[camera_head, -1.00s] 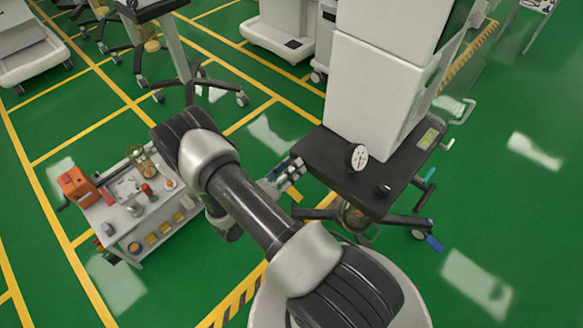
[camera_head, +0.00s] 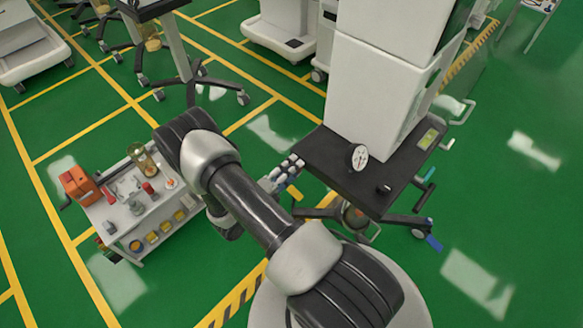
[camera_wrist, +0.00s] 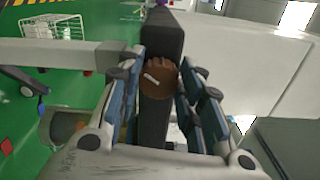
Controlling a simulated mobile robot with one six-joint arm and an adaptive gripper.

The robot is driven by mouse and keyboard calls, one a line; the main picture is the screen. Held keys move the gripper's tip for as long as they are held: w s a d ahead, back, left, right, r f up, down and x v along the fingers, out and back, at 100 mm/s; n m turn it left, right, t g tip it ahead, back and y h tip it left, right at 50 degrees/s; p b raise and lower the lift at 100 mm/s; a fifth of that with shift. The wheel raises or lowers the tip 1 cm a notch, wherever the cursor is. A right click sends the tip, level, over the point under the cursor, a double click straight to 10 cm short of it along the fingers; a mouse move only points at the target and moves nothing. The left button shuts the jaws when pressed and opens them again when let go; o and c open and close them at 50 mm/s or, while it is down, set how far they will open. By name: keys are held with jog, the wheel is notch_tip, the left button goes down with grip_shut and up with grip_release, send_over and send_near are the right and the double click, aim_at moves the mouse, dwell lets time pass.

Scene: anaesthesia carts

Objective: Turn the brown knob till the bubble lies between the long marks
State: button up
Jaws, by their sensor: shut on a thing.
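The brown knob (camera_wrist: 158,80) shows in the wrist view, round and ridged with a pale line across its face. It sits on the end of the dark cart top. My gripper (camera_wrist: 163,76) has its blue-grey fingers on both sides of the knob, closed on it. In the head view my gripper (camera_head: 284,174) is at the left edge of the cart top (camera_head: 325,160), and the knob cannot be made out there. A yellow-green level vial (camera_head: 428,139) lies on the right part of the cart top. Its bubble and marks are too small to read.
A white dial (camera_head: 358,157) and a small black knob (camera_head: 383,188) stand on the cart top, before a tall white housing (camera_head: 372,90). A tool trolley (camera_head: 130,220) stands at the left. Green floor lies between them.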

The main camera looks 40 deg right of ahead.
jog(key=shift+n, duration=0.3)
dwell(0.4)
jog(key=o, duration=1.1)
jog(key=shift+c, duration=0.2)
jog(key=shift+a, duration=0.1)
jog(key=s+a, duration=0.1)
jog(key=a, duration=1)
jog(key=shift+a, duration=0.4)
